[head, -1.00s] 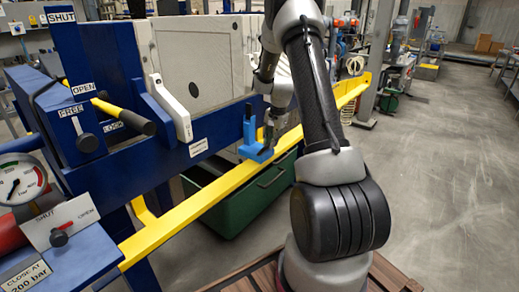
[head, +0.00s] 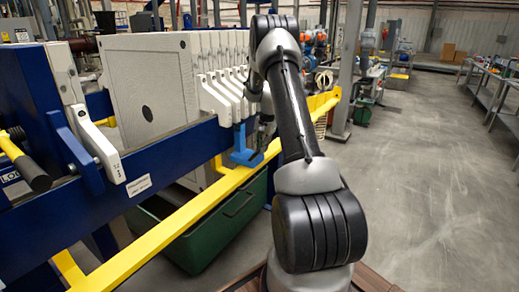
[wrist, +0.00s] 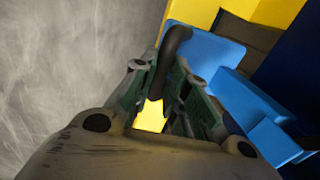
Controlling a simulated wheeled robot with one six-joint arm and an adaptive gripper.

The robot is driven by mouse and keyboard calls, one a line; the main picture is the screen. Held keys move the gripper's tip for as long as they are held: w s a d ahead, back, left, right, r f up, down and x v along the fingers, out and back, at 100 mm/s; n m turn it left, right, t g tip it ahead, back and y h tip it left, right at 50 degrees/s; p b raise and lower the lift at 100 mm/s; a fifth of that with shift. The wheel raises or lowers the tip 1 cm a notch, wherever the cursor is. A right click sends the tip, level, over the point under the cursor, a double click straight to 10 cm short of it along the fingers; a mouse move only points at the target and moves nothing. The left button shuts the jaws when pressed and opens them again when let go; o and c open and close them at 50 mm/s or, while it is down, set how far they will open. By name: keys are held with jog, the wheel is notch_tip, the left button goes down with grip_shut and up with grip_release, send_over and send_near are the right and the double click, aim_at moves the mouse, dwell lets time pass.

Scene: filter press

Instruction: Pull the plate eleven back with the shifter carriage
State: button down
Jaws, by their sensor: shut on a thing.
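The blue shifter carriage (head: 243,157) sits on the side beam by the yellow rail, below the near end of the plate stack. It shows large at the right in the wrist view (wrist: 215,60). My gripper (head: 262,138) is beside it, partly hidden by my arm. In the wrist view my gripper (wrist: 168,88) is shut on the carriage's dark curved handle (wrist: 172,48). Several pale plates (head: 205,50) stand packed behind my arm, their white handles (head: 220,98) in a row. I cannot read numbers, so I cannot tell which is plate eleven.
A yellow rail (head: 175,222) runs along the press side above a green bin (head: 225,225). A white handle (head: 98,140) and a black-gripped yellow lever (head: 25,165) stick out at the left. The grey floor (head: 430,190) to the right is clear.

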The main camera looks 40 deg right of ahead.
jog(key=shift+d, duration=0.15)
jog(key=c, duration=1.4)
grip_release()
jog(key=r, duration=0.4)
jog(key=s+r, duration=0.1)
jog(key=r, duration=0.3)
jog(key=s+r, duration=0.1)
jog(key=r, duration=0.2)
jog(key=shift+d+r, duration=0.35)
jog(key=shift+r, duration=0.05)
jog(key=shift+w+a+f, duration=0.25)
jog(key=shift+a+f, duration=0.1)
jog(key=shift+f, duration=1.6)
jog(key=shift+w+a+f, duration=0.3)
jog(key=shift+a+f, duration=0.05)
jog(key=shift+f, duration=1.65)
jog(key=shift+w+a+f, duration=0.25)
jog(key=shift+a+f, duration=0.1)
jog(key=shift+f, duration=1.6)
